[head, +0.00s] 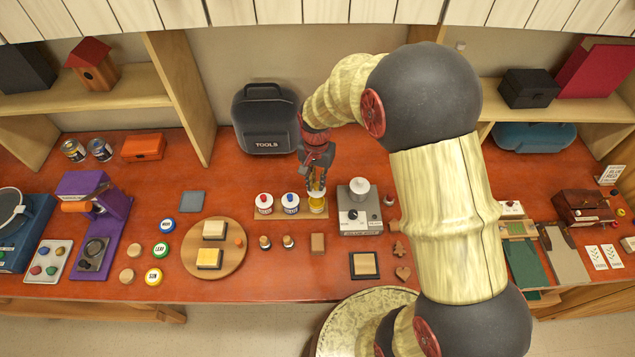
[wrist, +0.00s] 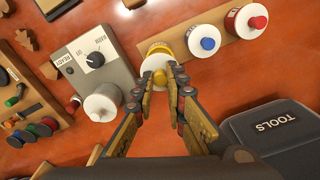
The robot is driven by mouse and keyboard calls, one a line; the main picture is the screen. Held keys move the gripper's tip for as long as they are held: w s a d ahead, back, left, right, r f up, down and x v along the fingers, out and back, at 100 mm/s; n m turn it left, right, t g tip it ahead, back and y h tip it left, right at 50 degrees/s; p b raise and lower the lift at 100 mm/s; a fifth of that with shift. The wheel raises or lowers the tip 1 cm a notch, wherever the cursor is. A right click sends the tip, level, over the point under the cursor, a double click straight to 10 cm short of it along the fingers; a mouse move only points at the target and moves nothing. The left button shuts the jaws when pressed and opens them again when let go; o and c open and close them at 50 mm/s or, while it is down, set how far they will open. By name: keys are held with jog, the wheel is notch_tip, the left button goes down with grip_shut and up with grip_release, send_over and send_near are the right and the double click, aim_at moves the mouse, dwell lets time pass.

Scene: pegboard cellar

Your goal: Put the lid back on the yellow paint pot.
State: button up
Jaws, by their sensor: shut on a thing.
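The yellow paint pot (head: 317,205) stands at the right end of a wooden strip, beside the blue-knobbed and red-knobbed pots. It also shows in the wrist view (wrist: 157,50), just beyond my fingertips. My gripper (head: 316,187) points down over this pot. In the wrist view my gripper (wrist: 161,80) is shut on a small yellow knob (wrist: 160,77), which appears to belong to the pot's lid. The fingers hide part of the lid and the pot's top. I cannot tell whether the lid is seated on the rim or just above it.
The blue-knobbed pot (head: 290,203) and red-knobbed pot (head: 264,204) stand close on the left. A grey warmer (head: 360,220) with a white vessel stands close on the right. A black tool case (head: 264,120) is behind. Small stamps and blocks lie in front.

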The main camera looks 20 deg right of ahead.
jog(key=shift+f+b, duration=1.55)
jog(key=shift+f, duration=1.2)
jog(key=shift+f, duration=0.15)
dwell(0.4)
jog(key=o, duration=0.8)
jog(key=shift+o, duration=0.3)
jog(key=o, duration=0.4)
jog(key=shift+o, duration=0.3)
jog(key=shift+r+p, duration=2.3)
jog(key=shift+r, duration=1.2)
